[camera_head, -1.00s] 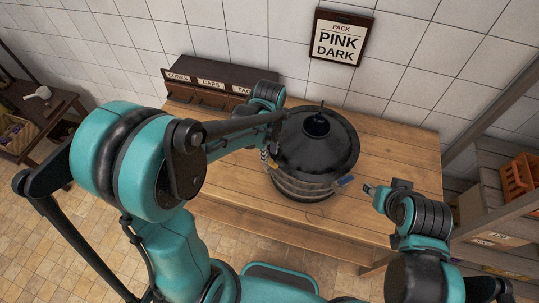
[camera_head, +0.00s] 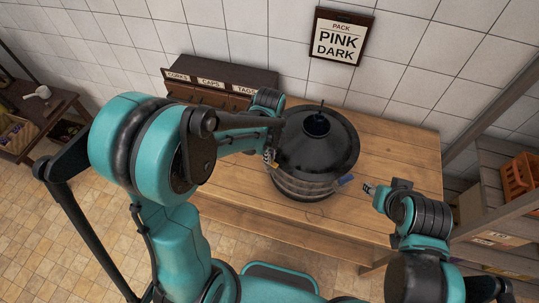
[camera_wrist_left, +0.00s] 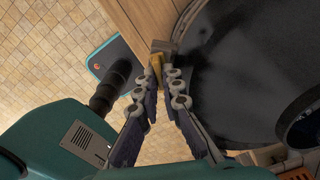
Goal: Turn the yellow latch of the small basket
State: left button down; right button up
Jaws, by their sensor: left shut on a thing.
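The small basket (camera_head: 305,187) stands on the wooden table, with a dark, cone-shouldered demijohn (camera_head: 315,150) in it. The yellow latch (camera_wrist_left: 156,62) shows in the left wrist view between the tips of my left gripper (camera_wrist_left: 165,75), which is shut on it. In the head view the left gripper (camera_head: 270,158) is at the left side of the basket, partly hidden by its own arm. A blue latch (camera_head: 345,181) is on the basket's right front side. My right gripper (camera_head: 369,188) is right of the basket, apart from it; its fingers are too small to judge.
A dark organizer (camera_head: 220,85) with labelled compartments for corks, caps and tags stands at the table's back left. A sign (camera_head: 340,38) reading PACK PINK DARK hangs on the tiled wall. The table (camera_head: 395,150) is clear right of the basket. A shelf with an orange crate (camera_head: 518,176) is at far right.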

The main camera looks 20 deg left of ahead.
pick_arm(q)
jog(key=shift+n, duration=0.4)
jog(key=shift+w+f+n+b, duration=0.1)
jog(key=shift+n+b, duration=0.65)
jog(key=shift+n, duration=0.25)
jog(key=n+b, duration=0.1)
jog(key=n, duration=0.2)
jog(key=shift+w+n, duration=0.15)
jog(key=shift+n, duration=0.15)
jog(key=n+b, duration=0.1)
jog(key=n, duration=0.2)
jog(key=shift+w+n+b, duration=0.1)
jog(key=shift+n+b, duration=0.2)
jog(key=shift+a+n+b, duration=0.1)
jog(key=shift+n+b, duration=0.3)
jog(key=shift+n, duration=1.3)
jog(key=shift+w, duration=0.1)
jog(key=c, duration=1.7)
grip_release()
